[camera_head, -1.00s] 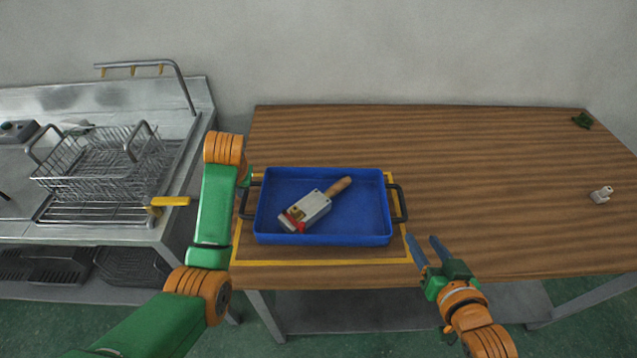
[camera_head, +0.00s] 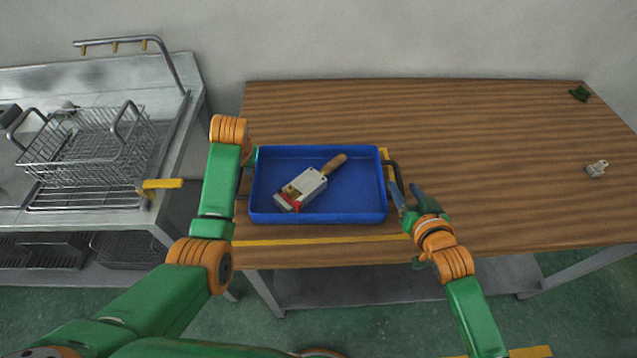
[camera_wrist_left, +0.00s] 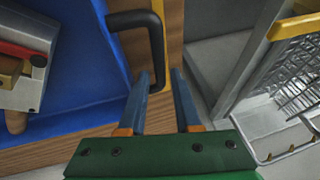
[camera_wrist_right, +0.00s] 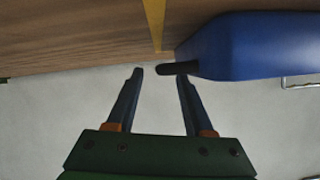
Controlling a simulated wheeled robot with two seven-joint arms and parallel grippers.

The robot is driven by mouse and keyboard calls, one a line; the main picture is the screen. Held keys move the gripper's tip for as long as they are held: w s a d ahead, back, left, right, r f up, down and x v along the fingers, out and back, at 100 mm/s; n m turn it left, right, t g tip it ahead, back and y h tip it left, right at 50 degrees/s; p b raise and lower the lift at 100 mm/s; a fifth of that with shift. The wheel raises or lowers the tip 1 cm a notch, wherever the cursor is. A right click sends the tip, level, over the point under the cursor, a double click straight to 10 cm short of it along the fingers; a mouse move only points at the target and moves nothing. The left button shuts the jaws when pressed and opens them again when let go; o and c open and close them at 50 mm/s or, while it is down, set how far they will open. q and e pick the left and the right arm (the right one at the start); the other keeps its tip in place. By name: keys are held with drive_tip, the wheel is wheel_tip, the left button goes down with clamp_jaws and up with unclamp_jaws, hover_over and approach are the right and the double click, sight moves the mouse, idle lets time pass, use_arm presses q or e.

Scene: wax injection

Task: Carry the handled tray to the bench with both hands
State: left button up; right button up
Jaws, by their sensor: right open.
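The blue tray (camera_head: 318,217) sits on the wooden bench, near its left end. A tool (camera_head: 302,188) with a wooden handle lies inside it. The tray's right black handle (camera_head: 396,165) shows in the head view. My right gripper (camera_head: 403,187) is open at that handle; in the right wrist view the handle (camera_wrist_right: 172,69) is at the fingertips. In the left wrist view the left handle (camera_wrist_left: 156,40) lies just beyond the open fingers of my left gripper (camera_wrist_left: 160,74); contact is unclear.
A yellow outline (camera_head: 320,241) borders the tray on the bench (camera_head: 480,130). A sink unit with a wire rack (camera_head: 90,150) stands to the left. The bench between is clear.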

sight(401, 183)
use_arm(q)
drive_tip(key=x, duration=0.2)
drive_tip(key=shift+w+a+f, duration=0.1)
drive_tip(key=shift+f, duration=0.15)
use_arm(e)
drive_tip(key=x, duration=0.4)
drive_tip(key=shift+w, duration=0.15)
use_arm(q)
clamp_jaws()
use_arm(e)
drive_tip(key=c, duration=0.5)
clamp_jaws()
use_arm(q)
drive_tip(key=shift+r, duration=0.1)
